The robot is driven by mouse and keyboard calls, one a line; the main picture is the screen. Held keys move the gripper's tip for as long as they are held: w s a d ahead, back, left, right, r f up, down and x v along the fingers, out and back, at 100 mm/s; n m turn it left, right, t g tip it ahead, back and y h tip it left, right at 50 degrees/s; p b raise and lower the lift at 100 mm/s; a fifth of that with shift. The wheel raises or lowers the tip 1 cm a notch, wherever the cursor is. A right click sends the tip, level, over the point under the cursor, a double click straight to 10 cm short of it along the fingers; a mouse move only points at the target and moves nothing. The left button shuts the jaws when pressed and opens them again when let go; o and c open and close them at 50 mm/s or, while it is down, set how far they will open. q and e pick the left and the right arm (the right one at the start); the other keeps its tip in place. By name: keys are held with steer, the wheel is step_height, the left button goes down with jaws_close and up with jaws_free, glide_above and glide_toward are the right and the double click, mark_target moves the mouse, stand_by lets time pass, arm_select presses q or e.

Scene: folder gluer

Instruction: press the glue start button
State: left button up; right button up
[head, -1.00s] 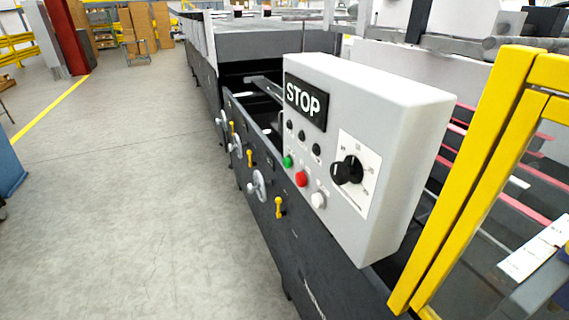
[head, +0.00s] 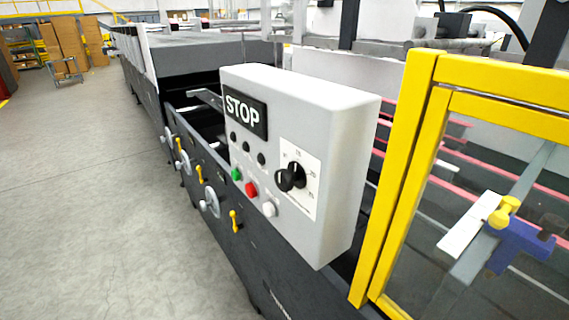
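A light grey control box (head: 335,120) is mounted on the side of the dark machine in the head view. Its face has a black STOP plate (head: 245,115) at upper left and a row of black buttons (head: 246,147) below that. Under these are a green button (head: 236,174), a red button (head: 251,189) and a white button (head: 269,209). A black rotary knob (head: 291,178) sits on a white dial plate at right. I cannot read any label naming a glue start button. Neither of my grippers is in view.
A yellow-framed guard (head: 407,180) with a clear panel stands right of the box. Silver handwheels (head: 210,201) and yellow handles (head: 233,221) stick out from the machine's side. The grey floor (head: 80,220) at left is clear. Cardboard boxes and a cart (head: 66,70) stand far back.

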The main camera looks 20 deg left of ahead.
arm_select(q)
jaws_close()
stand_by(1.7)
